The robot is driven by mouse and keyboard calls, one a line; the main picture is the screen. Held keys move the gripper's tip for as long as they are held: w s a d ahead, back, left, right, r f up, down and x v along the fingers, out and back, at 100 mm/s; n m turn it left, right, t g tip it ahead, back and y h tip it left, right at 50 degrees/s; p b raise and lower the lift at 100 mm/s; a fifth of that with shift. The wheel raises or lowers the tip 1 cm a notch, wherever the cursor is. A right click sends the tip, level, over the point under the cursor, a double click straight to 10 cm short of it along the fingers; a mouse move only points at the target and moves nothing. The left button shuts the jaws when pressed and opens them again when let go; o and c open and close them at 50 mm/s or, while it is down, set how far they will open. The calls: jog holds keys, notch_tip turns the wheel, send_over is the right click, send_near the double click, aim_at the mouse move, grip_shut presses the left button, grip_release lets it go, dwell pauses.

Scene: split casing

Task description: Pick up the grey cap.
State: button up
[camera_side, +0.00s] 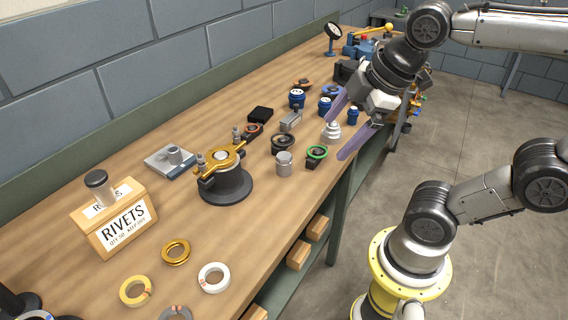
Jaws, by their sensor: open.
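A small grey cylinder (284,163), which may be the grey cap, stands upright on the workbench near its front edge. A pale grey stepped piece (332,131) stands behind it to the right; I cannot tell which of the two the task means. My gripper (336,138) has two long purple fingers, spread wide and empty. In the picture the stepped piece shows between the fingertips. I cannot tell whether the fingers are around it or above it. The grey cylinder is left of the fingertips and apart from them.
A green-ringed part (316,155) sits close to the near fingertip. A dark ring (282,142), a grey block (290,121) and blue pots (297,98) are close by. A dark round casing with a brass clamp (226,184) and a rivets box (117,222) stand left. Bare bench (215,240) lies in front.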

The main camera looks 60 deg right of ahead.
jog(key=w+d+r+n+g, duration=0.1)
jog(key=w+d+n, duration=0.1)
jog(key=w+n, duration=0.45)
jog(key=n+g, duration=0.4)
send_over(284, 155)
notch_tip(284, 155, down, 10)
jog(key=f, duration=0.7)
jog(key=shift+s+a+f, duration=0.2)
jog(key=shift+s+a, duration=0.05)
jog(key=shift+s, duration=0.05)
jog(key=shift+w+d+f, duration=0.1)
jog(key=shift+w+f, duration=0.05)
jog(key=shift+f, duration=1.45)
jog(key=shift+w+d+f, duration=0.1)
jog(key=shift+f, duration=1.5)
jog(key=shift+r, duration=0.1)
grip_shut()
